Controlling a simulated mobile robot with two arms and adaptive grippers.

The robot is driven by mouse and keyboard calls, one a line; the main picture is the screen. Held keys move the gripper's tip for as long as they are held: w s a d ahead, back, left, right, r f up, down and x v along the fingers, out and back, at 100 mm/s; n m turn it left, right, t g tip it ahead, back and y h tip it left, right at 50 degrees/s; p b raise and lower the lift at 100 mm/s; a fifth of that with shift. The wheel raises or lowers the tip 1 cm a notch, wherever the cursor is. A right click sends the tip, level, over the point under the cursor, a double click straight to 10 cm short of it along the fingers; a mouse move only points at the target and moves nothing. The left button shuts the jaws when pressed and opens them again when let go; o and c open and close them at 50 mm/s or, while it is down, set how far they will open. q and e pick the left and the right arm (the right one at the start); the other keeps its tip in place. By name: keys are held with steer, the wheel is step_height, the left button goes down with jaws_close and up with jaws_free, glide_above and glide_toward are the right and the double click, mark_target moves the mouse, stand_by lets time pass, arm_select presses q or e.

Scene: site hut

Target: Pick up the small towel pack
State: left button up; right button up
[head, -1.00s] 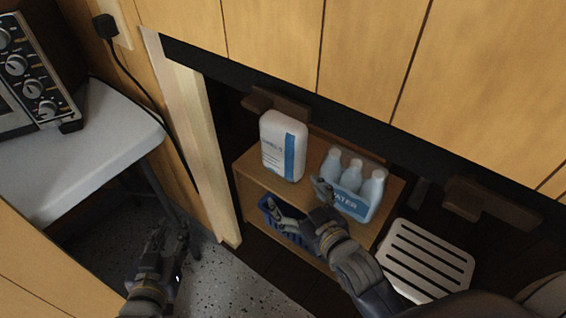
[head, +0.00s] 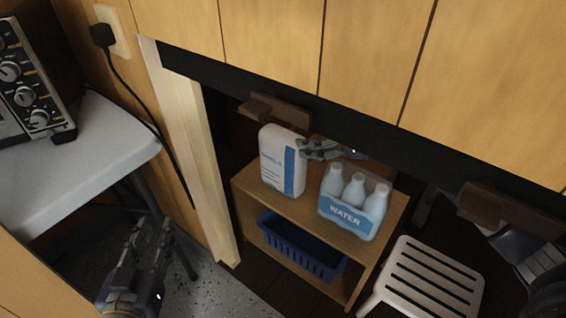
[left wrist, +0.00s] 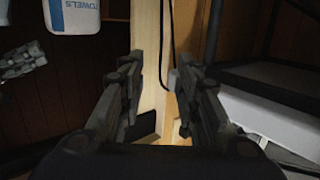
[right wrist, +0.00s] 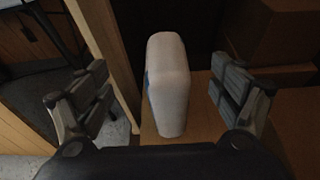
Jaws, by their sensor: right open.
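The small towel pack (head: 283,160), white with a blue stripe, stands upright on the top of a wooden shelf unit. Its lower part, marked TOWELS, shows in the left wrist view (left wrist: 73,14). My right gripper (head: 318,149) is beside the pack's upper right side, partly hidden. In the right wrist view the pack (right wrist: 167,85) stands between the widely parted fingers, with a gap on both sides. My left gripper (head: 152,222) is low at the left, away from the pack. Its fingers are apart and empty in the left wrist view (left wrist: 158,75).
A WATER pack of bottles (head: 352,202) stands right of the towel pack. A blue basket (head: 300,248) is on the lower shelf. A dark beam (head: 380,125) overhangs the shelf, with a wooden post (head: 190,140) at left and a slatted stool (head: 425,280) at right.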

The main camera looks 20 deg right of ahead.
mark_target(285, 134)
steer(key=x, duration=0.2)
steer(key=b+x, duration=0.1)
steer(key=x, duration=0.1)
steer(key=shift+w+d+f, duration=0.15)
steer(key=shift+w+f, duration=0.1)
steer(key=shift+w, duration=0.1)
steer(key=shift+w+a+f, duration=0.15)
steer(key=shift+w+a, duration=0.15)
steer(key=shift+w, duration=0.05)
steer(key=b+x, duration=0.1)
steer(key=x, duration=0.3)
steer(key=shift+w+f+b, duration=0.2)
steer(key=shift+f+b, duration=0.1)
steer(key=shift+b, duration=0.05)
steer(key=shift+w+a, duration=0.15)
steer(key=shift+w, duration=0.05)
steer(key=c, duration=1.6)
arm_select(q)
step_height(285, 134, up, 13)
steer(key=s+d+t+h, duration=0.1)
steer(key=t+h, duration=0.1)
steer(key=t, duration=0.5)
steer(key=shift+s+d+f+h, duration=0.15)
steer(key=shift+s+h, duration=0.15)
steer(key=shift+s, duration=0.1)
arm_select(e)
steer(key=c, duration=0.3)
steer(key=shift+r, duration=0.1)
